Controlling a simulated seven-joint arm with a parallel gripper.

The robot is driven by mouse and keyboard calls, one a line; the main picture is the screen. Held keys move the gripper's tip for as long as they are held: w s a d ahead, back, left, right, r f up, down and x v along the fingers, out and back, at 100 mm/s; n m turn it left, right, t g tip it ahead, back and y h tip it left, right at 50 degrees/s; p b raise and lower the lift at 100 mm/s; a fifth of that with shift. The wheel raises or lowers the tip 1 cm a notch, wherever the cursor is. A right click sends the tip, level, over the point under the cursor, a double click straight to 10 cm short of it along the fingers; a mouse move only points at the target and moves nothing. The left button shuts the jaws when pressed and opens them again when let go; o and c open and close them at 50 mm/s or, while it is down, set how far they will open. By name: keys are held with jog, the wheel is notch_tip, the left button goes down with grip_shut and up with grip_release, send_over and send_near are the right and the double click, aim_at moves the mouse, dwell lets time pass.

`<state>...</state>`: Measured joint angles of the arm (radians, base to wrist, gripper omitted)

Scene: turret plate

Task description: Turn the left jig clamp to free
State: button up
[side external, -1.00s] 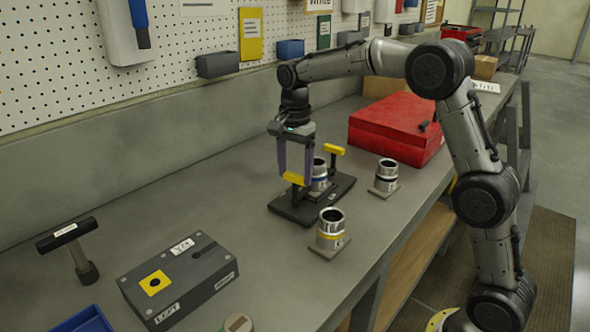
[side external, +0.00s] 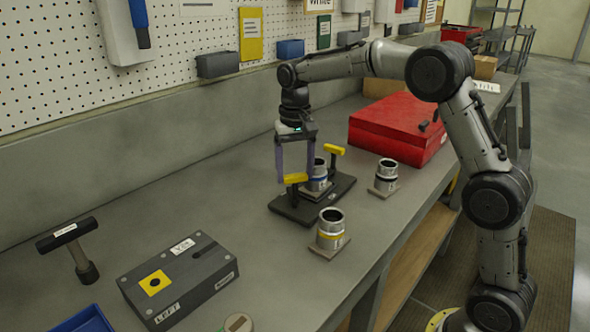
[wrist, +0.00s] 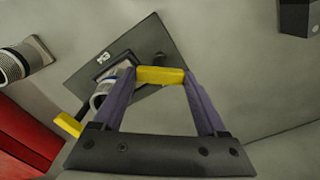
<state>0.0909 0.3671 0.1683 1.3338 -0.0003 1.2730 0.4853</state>
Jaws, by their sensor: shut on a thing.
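The jig is a dark plate (side external: 284,209) on the bench, with a silver ring-shaped part (side external: 318,178) standing in it between two yellow-topped clamps. My gripper (side external: 296,178) points down and is shut on the yellow handle of the left clamp (side external: 293,179). In the wrist view the purple fingers of my gripper (wrist: 160,77) press on the two ends of that yellow handle (wrist: 160,74). The right clamp (side external: 335,150) stands free on the far side of the part; in the wrist view it shows at lower left (wrist: 68,124).
A red case (side external: 398,128) lies behind at right. A grey labelled block (side external: 178,277) and a T-handled tool (side external: 75,245) are at front left.

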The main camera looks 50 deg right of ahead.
jog(key=n, duration=0.4)
jog(key=shift+r+n, duration=0.1)
jog(key=shift+n, duration=1.6)
jog(key=o, duration=1.3)
notch_tip(320, 180, up, 14)
